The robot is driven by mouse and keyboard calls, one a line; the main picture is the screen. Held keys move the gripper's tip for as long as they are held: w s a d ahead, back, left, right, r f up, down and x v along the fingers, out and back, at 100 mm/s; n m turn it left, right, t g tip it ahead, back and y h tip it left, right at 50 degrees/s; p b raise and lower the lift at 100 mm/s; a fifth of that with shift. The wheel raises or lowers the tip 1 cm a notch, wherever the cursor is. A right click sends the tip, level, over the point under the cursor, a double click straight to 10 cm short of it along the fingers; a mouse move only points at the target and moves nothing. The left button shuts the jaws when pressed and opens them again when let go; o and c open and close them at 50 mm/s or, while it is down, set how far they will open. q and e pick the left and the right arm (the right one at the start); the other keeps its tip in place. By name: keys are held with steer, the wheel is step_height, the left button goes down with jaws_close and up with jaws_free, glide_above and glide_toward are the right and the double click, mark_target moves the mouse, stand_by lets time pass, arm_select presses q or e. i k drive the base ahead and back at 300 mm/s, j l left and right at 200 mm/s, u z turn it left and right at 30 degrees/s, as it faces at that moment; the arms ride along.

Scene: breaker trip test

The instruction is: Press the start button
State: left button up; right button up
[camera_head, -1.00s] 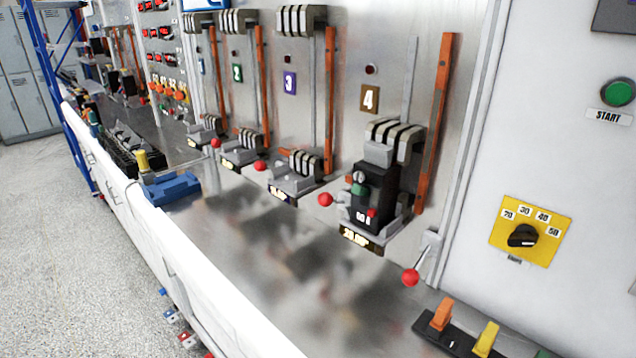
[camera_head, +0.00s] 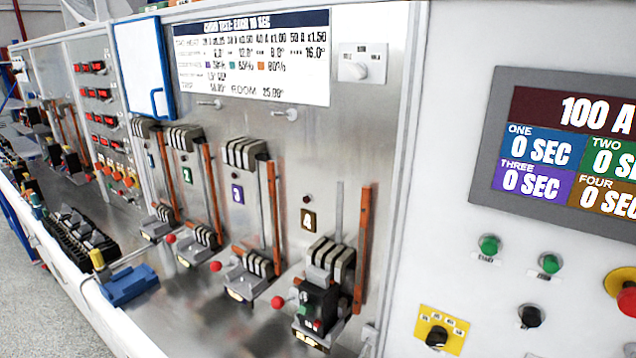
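The screen (camera_head: 570,150) reads 100 A and 0 SEC for ONE, TWO and THREE; the value for FOUR also appears to be 0 SEC. Neither of my grippers is in view.
A breaker (camera_head: 318,308) stands in station 4; stations 1 to 3 hold none. A yellow dial plate (camera_head: 440,328), a black knob (camera_head: 530,316) and a red emergency button (camera_head: 627,299) are near the START button. A blue clamp-like tool (camera_head: 128,284) lies on the bench.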

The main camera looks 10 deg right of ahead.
mark_target(489, 246)
steer(key=z, duration=1.25)
